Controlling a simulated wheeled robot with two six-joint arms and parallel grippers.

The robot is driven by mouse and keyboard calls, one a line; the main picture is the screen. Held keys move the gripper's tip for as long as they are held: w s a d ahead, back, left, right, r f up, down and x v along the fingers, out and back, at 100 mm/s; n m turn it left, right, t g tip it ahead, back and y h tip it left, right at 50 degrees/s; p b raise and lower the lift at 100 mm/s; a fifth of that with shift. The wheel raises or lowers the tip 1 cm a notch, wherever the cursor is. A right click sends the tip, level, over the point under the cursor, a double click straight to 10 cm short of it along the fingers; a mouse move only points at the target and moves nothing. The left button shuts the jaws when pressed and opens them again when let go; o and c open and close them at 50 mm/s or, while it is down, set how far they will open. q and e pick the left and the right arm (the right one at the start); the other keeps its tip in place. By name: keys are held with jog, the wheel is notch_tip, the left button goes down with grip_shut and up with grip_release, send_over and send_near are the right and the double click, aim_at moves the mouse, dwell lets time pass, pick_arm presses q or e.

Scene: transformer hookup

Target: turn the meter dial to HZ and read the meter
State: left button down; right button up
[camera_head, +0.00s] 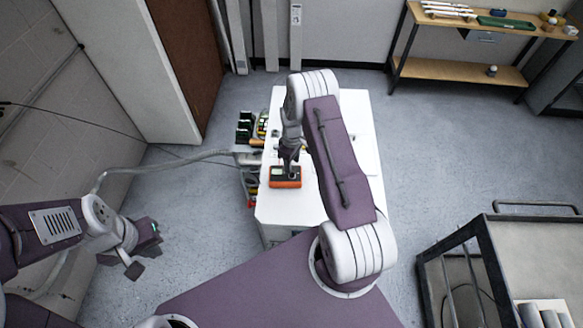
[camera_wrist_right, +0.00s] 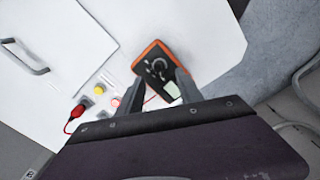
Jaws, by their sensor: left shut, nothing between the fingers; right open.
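The meter (camera_head: 285,182) is an orange-rimmed dark box lying on the white table top (camera_head: 278,211). It also shows in the right wrist view (camera_wrist_right: 154,58), with a round dial (camera_wrist_right: 160,67) on its dark face and a pale screen (camera_wrist_right: 171,91) partly between my fingers. The dial's setting and the reading are too small to tell. My right gripper (camera_head: 289,161) points down over the meter; in the right wrist view its two fingers (camera_wrist_right: 163,93) are apart, one on each side of the screen end. My left gripper (camera_head: 143,250) hangs over the floor at the left, away from the table.
In the right wrist view, a red plug (camera_wrist_right: 77,111) with a red lead and a yellow button (camera_wrist_right: 99,90) lie beside the meter. Terminal gear (camera_head: 251,128) stands at the table's left edge. A dark-framed cart (camera_head: 478,236) is at the right; a wooden bench (camera_head: 470,72) stands behind.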

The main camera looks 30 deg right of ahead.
aim_at(292, 174)
notch_tip(292, 174, down, 4)
jog(key=shift+f+p, duration=0.25)
jog(key=shift+p, duration=0.4)
jog(key=shift+f, duration=0.5)
grip_shut()
pick_arm(q)
notch_tip(292, 174, up, 2)
jog(key=shift+r, duration=0.1)
